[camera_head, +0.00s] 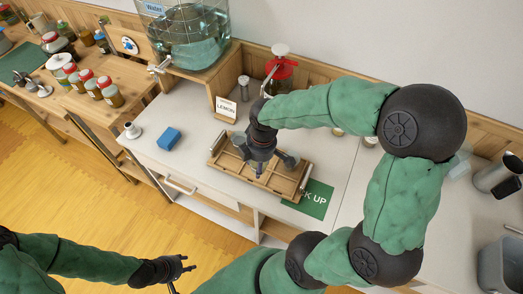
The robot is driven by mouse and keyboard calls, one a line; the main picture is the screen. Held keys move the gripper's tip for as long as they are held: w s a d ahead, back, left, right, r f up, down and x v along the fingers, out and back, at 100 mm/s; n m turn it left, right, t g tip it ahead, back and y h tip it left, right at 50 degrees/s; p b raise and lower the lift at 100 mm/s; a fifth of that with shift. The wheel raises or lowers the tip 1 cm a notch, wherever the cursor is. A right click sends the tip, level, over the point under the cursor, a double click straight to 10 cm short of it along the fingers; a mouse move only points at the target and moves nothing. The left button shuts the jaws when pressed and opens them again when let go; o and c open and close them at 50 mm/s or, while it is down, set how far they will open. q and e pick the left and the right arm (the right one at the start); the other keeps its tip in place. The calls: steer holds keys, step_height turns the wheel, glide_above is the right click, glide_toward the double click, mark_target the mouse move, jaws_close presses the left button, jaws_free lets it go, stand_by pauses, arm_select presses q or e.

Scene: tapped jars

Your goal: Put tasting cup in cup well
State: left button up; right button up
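A wooden tray (230,171) lies on the white counter. My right gripper (259,170) points down over it and hides much of its inside, including any cup well there. Small grey rounded shapes show on both sides of the gripper; I cannot tell whether one is the tasting cup. A small pale metal cup-like piece (132,130) stands at the counter's left end, well away from the gripper. The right fingertips are too small and dark to show whether they hold anything. My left gripper (179,276) is open and empty over the floor at lower left.
A glass water dispenser (195,45) stands at the back on a wooden stand. A lemon sign (226,107) and a red-topped jar (281,70) are behind the tray. A blue block (169,138) lies left of the tray, a green pick-up mat (316,201) right of it.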

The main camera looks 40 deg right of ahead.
steer(key=w+d+f+b, duration=0.1)
steer(key=w+d+f, duration=0.3)
steer(key=w+d+f+b, duration=0.1)
steer(key=w+d+f, duration=0.3)
steer(key=shift+w+d+f, duration=0.2)
steer(key=shift+d+f, duration=0.1)
steer(key=shift+w+d+f, duration=0.15)
steer(key=shift+d+f, duration=0.05)
steer(key=shift+f, duration=0.1)
steer(key=shift+w+d+f+b, duration=0.15)
steer(key=shift+f+b, duration=0.35)
steer(key=shift+f, duration=1.2)
steer(key=shift+f, duration=0.1)
steer(key=shift+f, duration=0.1)
steer(key=o, duration=1)
steer(key=shift+c, duration=0.2)
